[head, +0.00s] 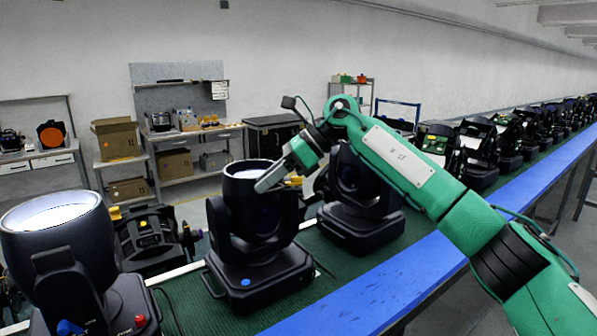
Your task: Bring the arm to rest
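My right arm, green with black joints, reaches in from the right edge. Its gripper (277,181) is beside the upper right rim of the head of a black stage light (258,262) in the middle. A long grey finger lies across the rim in the picture. I cannot tell whether it touches the light, or how wide the fingers stand apart. The light stands upright on its base, its lens facing up. My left gripper is not in view.
A larger black light (60,245) stands at the front left. Another black light (362,205) stands behind my forearm, and several more line the green belt to the far right. A blue rail (375,297) edges the belt. Workbenches with boxes (116,138) stand by the back wall.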

